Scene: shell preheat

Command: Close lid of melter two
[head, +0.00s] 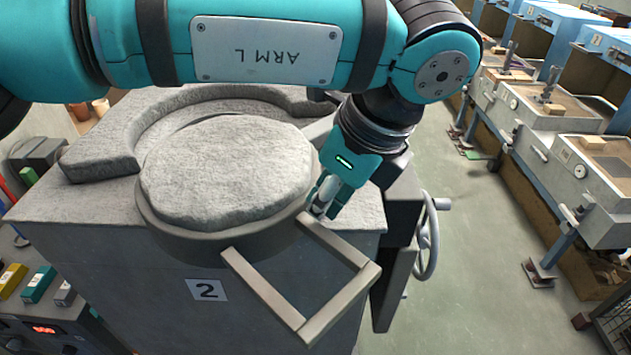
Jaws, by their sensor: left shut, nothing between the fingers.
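Melter two is a grey block with a plate marked "2" (206,290) on its front. Its lid (230,170) is a thick round disc with a rough pale top and a darker rim. The lid sits over the front of the melter's top, and a curved raised collar (110,150) shows behind it. A square bar handle (265,290) juts from the lid's front right. My left gripper (322,205) is shut and empty at the lid's right rim, near the handle's upper corner. Whether it touches is unclear. My right gripper is out of view.
A handwheel (428,235) stands on the melter's right side. Grey-topped benches with blue frames (580,165) line the right, with open floor (470,260) between. A control box with coloured blocks (40,283) is at the lower left.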

